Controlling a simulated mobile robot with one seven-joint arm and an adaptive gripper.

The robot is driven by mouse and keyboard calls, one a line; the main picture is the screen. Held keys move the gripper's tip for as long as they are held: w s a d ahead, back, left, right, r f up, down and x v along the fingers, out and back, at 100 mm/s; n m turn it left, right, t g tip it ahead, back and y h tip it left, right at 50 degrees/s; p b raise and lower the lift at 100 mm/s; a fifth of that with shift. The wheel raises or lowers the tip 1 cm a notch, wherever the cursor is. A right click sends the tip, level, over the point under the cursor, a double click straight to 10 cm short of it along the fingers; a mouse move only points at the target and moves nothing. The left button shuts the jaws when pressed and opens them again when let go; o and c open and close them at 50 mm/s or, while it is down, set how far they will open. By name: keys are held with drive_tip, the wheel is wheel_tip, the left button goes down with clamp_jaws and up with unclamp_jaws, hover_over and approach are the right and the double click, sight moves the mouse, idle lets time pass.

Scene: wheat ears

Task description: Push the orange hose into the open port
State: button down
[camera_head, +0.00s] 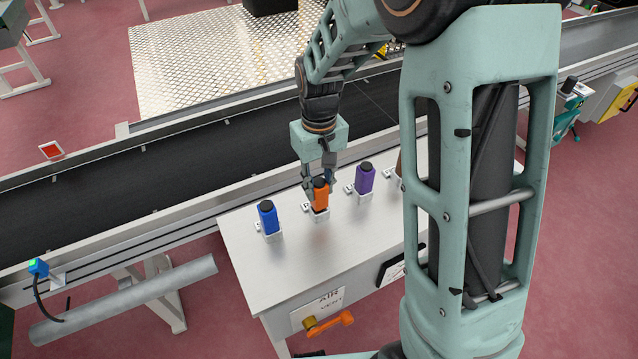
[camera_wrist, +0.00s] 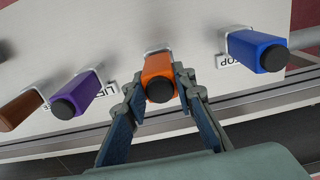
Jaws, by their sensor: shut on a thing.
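The orange hose end (camera_head: 320,194), a block with a black round cap, stands upright on the table at a small white port (camera_head: 320,215). A dark band shows between the orange body and the white port; I cannot tell how deep it sits. My gripper (camera_head: 320,182) reaches down from above and is shut on the orange hose, one finger on each side. In the wrist view the orange hose (camera_wrist: 157,68) lies between the two finger pads of my gripper (camera_wrist: 162,90), with part of the white port (camera_wrist: 157,50) behind it.
A blue block (camera_head: 268,217) stands left of the orange one and a purple block (camera_head: 365,178) to its right, both in white ports. A brown block (camera_wrist: 22,109) is beyond the purple one. The grey table (camera_head: 290,268) is clear in front; a conveyor (camera_head: 180,165) runs behind.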

drive_tip(key=shift+f, duration=0.45)
drive_tip(key=c, duration=1.5)
unclamp_jaws()
drive_tip(key=shift+c, duration=0.2)
